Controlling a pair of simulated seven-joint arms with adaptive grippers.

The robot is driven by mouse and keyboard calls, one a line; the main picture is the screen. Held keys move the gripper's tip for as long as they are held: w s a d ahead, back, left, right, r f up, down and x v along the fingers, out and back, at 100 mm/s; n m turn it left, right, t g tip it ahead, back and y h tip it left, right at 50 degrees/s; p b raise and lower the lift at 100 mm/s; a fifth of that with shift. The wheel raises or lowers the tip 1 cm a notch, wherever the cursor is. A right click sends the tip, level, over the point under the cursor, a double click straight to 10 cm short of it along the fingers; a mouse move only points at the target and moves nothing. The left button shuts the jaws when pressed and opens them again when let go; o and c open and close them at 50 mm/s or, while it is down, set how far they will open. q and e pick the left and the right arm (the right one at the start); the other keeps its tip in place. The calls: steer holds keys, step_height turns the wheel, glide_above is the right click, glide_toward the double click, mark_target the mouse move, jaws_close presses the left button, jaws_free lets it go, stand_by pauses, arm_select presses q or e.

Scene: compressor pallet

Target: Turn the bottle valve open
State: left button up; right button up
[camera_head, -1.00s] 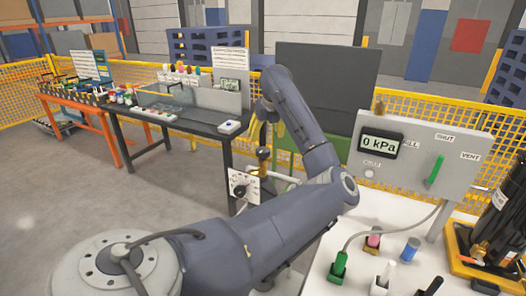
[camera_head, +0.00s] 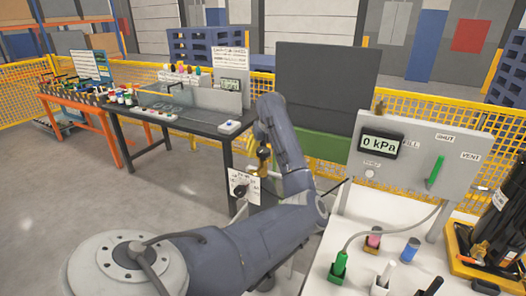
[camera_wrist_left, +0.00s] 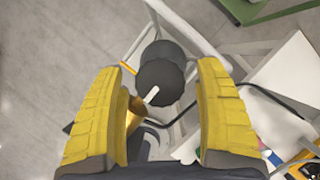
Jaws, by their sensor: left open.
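A round black knob (camera_wrist_left: 160,82) with a white mark shows in the left wrist view, with a second dark round part (camera_wrist_left: 163,53) just behind it. A brass fitting (camera_wrist_left: 133,115) sits beside the knob. I cannot tell for certain which part is the bottle valve. My left gripper (camera_wrist_left: 161,66) is open and empty, its yellow fingers to either side of the knob in the picture; no contact shows. In the head view, a white dial panel (camera_head: 243,187) with a black knob stands just below the left hand, which the arm partly hides. My right gripper is out of view.
A gauge board (camera_head: 420,150) reading 0 kPa stands on a white table (camera_head: 340,225) to the right, with small coloured fittings. A black device (camera_head: 500,230) sits in a yellow tray at far right. A dark workbench (camera_head: 190,118) is behind the left arm. Open floor lies at left.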

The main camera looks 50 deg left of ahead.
arm_select(q)
steer(key=shift+c, duration=0.3)
steer(key=c, duration=1.2)
steer(key=shift+n, duration=0.3)
steer(key=n+g, duration=0.1)
steer(key=n, duration=0.1)
steer(key=n+g, duration=0.1)
steer(key=n, duration=0.1)
steer(key=shift+r+n+y, duration=0.1)
steer(key=shift+n+y, duration=0.2)
steer(key=shift+n, duration=0.1)
steer(key=n+g, duration=0.1)
steer(key=n, duration=0.2)
steer(key=n+g+h, duration=0.1)
steer(key=n, duration=0.2)
steer(key=n+g+h, duration=0.1)
steer(key=n, duration=0.2)
steer(key=n+h, duration=0.1)
steer(key=n, duration=0.2)
steer(key=shift+a+n+g, duration=0.1)
steer(key=shift+n+g, duration=0.3)
steer(key=n+h, duration=0.1)
steer(key=n, duration=0.1)
steer(key=n+h, duration=0.1)
steer(key=n, duration=0.2)
steer(key=shift+f+n, duration=0.2)
steer(key=shift+n, duration=0.1)
